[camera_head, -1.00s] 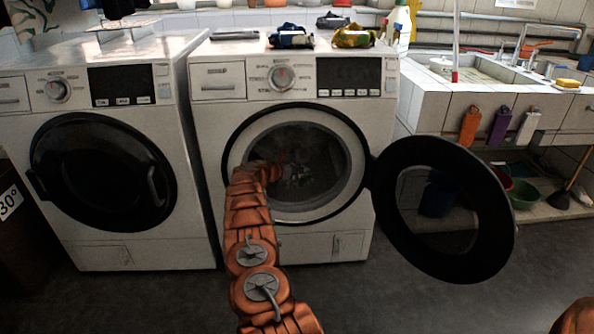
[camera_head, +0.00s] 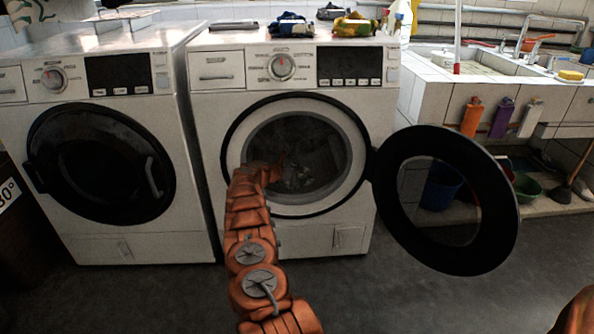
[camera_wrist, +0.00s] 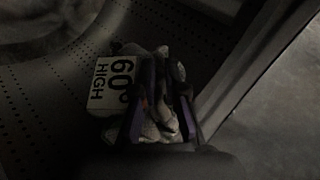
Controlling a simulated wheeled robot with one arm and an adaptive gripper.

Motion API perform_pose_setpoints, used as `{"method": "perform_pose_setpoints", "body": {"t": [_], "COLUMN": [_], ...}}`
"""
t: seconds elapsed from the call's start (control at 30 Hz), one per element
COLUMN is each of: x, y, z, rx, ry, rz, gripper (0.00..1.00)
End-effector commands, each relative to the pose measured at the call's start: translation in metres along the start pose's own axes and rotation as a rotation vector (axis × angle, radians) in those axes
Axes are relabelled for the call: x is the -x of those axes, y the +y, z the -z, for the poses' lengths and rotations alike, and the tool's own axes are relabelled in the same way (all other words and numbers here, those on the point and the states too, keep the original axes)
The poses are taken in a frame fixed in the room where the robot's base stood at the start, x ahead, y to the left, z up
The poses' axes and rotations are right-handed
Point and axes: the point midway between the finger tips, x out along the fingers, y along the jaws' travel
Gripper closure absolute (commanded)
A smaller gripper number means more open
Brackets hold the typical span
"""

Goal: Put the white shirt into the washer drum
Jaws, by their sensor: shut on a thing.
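The white shirt (camera_wrist: 160,122) shows as a crumpled pale cloth, dim in the wrist view. My gripper (camera_wrist: 164,88) is shut on it, with cloth between and around the fingers. A white label reading "60° HIGH" (camera_wrist: 108,84) lies against the cloth on its left. The washer drum (camera_wrist: 50,100) shows as a dark perforated wall around and below the gripper. In the head view, my arm reaches through the open round door of the right-hand washer, and a pale bundle (camera_head: 298,176) shows dimly in the drum. The fingers are hard to make out there.
The round washer door (camera_head: 500,205) stands wide open to the right. A second washer (camera_head: 100,165) with its door shut stands at the left. A tiled sink (camera_head: 480,68) is at the right.

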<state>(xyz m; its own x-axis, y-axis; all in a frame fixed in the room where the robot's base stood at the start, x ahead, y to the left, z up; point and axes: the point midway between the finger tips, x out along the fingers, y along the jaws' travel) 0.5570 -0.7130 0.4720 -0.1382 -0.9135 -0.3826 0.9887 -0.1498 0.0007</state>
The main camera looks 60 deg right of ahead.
Motion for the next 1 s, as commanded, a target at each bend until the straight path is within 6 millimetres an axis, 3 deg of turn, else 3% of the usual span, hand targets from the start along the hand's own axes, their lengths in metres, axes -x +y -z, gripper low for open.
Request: {"method": "perform_pose_setpoints", "body": {"t": [0.53,0.57,0.8,1.0], "x": [-0.0042,-0.0042,-0.0043,-0.0043], "y": [0.0002,0.0002,0.0001,0.0000], "z": [0.0099,0.0099,0.0101,0.0103], "rx": [-0.001,-0.001,-0.001,0.000], "ry": [-0.001,-0.001,-0.001,0.000], "rz": [0.000,0.000,0.000,0.000], "gripper": [1.00,0.87,0.62,0.60]}}
